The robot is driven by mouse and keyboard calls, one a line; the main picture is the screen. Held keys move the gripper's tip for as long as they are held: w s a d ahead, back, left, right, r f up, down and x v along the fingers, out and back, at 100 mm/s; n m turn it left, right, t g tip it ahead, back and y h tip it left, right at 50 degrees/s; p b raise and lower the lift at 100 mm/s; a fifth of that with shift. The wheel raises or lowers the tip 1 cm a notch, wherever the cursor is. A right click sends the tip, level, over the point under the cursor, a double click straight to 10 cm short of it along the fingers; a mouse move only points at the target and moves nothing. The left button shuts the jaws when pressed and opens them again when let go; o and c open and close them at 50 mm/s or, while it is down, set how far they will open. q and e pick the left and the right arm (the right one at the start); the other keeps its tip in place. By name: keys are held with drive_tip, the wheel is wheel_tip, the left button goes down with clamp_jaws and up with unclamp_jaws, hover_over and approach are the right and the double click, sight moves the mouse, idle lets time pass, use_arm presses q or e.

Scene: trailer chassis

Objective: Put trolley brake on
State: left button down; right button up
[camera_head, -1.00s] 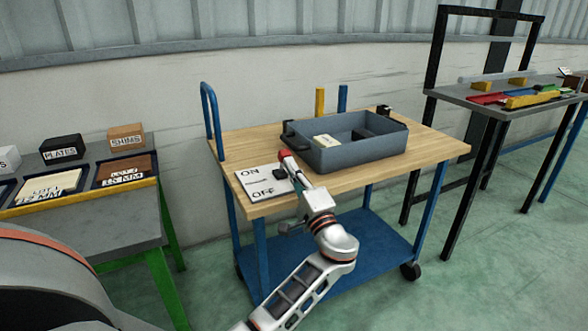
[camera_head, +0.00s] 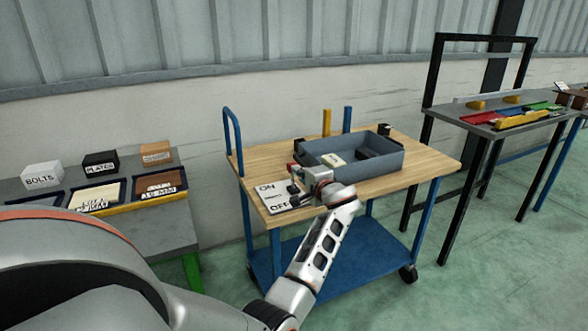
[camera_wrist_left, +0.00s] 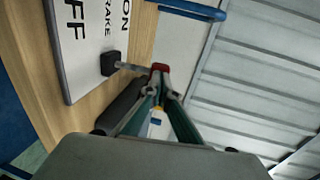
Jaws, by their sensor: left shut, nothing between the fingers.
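The trolley (camera_head: 420,168) has a wooden top and a blue lower shelf. A white brake plate (camera_head: 271,200) lies at its left end, with ON at the far side and OFF at the near side. In the left wrist view the brake lever is a thin rod from a black block (camera_wrist_left: 111,63) to a red knob (camera_wrist_left: 160,68). The knob also shows in the head view (camera_head: 291,167). My left gripper (camera_head: 298,181) is shut and empty, its fingertips right at the knob. I cannot tell whether they touch. My right gripper is not in view.
A grey bin (camera_head: 385,160) stands on the trolley top beside my left gripper. A blue handle (camera_head: 233,140) rises at the trolley's left end. A table with labelled boxes stands left, a black-framed bench (camera_head: 480,128) right. Green floor lies between.

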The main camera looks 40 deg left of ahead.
sight(294, 164)
use_arm(q)
drive_tip(key=shift+w+a+r+g+h+p, duration=0.3)
drive_tip(key=shift+a+r+h+p, duration=0.45)
drive_tip(key=shift+p, duration=0.45)
drive_tip(key=shift+w+a+f+g+h+p, duration=0.2)
drive_tip(key=shift+a+g+h+p, duration=0.15)
drive_tip(key=shift+h+p, duration=0.3)
drive_tip(key=shift+w+a+f+p, duration=0.2)
drive_tip(key=shift+a+f+p, duration=0.15)
drive_tip(key=shift+a+p, duration=0.2)
